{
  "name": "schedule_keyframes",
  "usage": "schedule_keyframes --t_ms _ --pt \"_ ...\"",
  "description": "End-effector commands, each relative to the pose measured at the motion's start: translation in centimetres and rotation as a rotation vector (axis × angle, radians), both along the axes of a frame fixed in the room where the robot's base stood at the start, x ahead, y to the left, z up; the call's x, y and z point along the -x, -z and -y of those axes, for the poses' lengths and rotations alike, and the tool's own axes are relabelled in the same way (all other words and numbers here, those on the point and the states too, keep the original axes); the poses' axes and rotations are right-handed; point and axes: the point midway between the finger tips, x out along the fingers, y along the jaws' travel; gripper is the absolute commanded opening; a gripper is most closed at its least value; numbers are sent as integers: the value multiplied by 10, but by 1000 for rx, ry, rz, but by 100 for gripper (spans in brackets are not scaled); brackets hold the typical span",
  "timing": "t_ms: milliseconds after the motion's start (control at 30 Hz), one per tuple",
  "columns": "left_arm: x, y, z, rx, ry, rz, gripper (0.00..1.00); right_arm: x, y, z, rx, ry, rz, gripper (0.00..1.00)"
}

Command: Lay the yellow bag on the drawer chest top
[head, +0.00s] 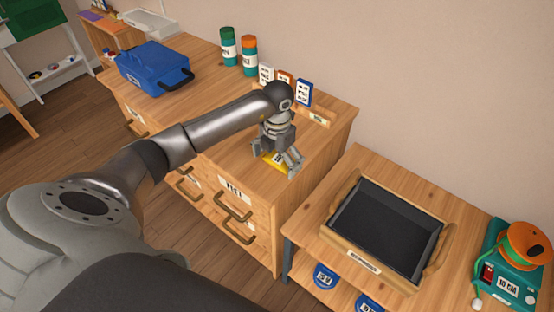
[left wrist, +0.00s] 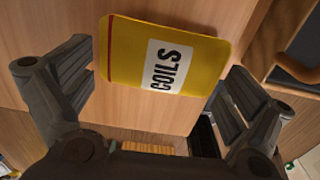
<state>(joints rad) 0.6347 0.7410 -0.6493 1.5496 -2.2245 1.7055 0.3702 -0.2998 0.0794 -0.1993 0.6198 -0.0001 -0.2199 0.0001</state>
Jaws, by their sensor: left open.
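The yellow bag (head: 274,161) lies on the drawer chest top (head: 215,130), near its front right part, partly hidden by my left gripper. In the left wrist view the bag (left wrist: 190,50) shows its face, with a white "COILS" label and a red stripe along one side. My left gripper (head: 275,158) is low over the bag, pointing down. Its two fingers are spread wide, one to each side of the bag, with gaps between them and the bag in the left wrist view (left wrist: 160,85). My right gripper is out of view.
Two canisters (head: 229,46) and several small card boxes (head: 304,93) stand along the back. A lower table right holds a dark tray with a wooden frame (head: 348,249) and a teal-orange device (head: 512,262).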

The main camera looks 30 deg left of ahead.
Motion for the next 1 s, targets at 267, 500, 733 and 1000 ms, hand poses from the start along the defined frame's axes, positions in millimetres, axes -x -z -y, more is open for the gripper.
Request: schedule_keyframes --t_ms 267,500,733,1000 --pt "-1 -9 0 0 0 3 100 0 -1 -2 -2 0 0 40" --pt "-1 -56 0 0 1 7 100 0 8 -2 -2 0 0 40" --pt "-1 -101 1 0 0 5 100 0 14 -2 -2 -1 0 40" --pt "0 -123 1 0 -1 0 100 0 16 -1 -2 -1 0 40"
